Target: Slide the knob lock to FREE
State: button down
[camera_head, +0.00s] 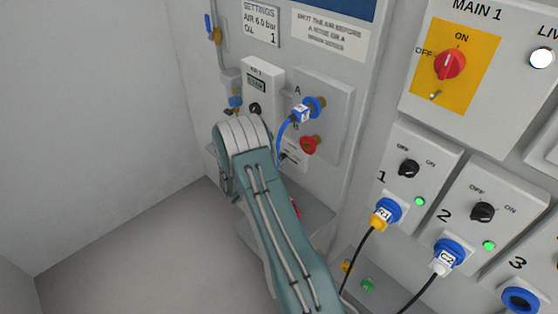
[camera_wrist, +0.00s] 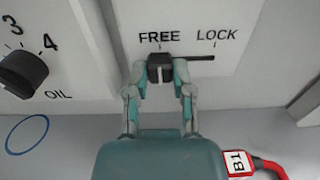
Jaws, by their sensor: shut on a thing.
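The knob lock, a small dark slider (camera_wrist: 160,63), sits at the left end of a dark horizontal slot, directly below the printed word FREE in the wrist view. The slot runs right to below the word LOCK. My gripper (camera_wrist: 160,73) is shut on the slider, with one finger on each side of it. In the head view my arm hides the gripper and the slider.
A black OIL dial (camera_wrist: 22,74) is left of the slider. A red cable with a B1 tag (camera_wrist: 237,163) lies at lower right. The blue-plugged coupling panel (camera_head: 330,105) is just right of my arm in the head view.

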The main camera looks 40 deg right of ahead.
jog(key=shift+w+r, duration=0.15)
jog(key=shift+w, duration=0.15)
jog(key=shift+c, duration=2.4)
grip_release()
jog(key=shift+d, duration=0.1)
jog(key=a, duration=1.2)
jog(key=shift+s, duration=0.45)
jog(key=s+a+r+m+g+y, duration=0.2)
jog(key=s+r+m+y, duration=0.3)
jog(key=r, duration=0.3)
jog(key=s+a+r+m+g+y, duration=0.2)
jog(key=s+r+m, duration=0.35)
jog(key=r, duration=0.25)
jog(key=s+a+r+m+t+y, duration=0.4)
jog(key=s+a+r+y, duration=0.1)
jog(key=s+a, duration=0.3)
jog(key=s+a+r+m+t+y, duration=0.4)
jog(key=s+a+y, duration=0.2)
jog(key=s+a, duration=0.1)
jog(key=shift+s+a+r, duration=0.35)
jog(key=shift+s, duration=0.3)
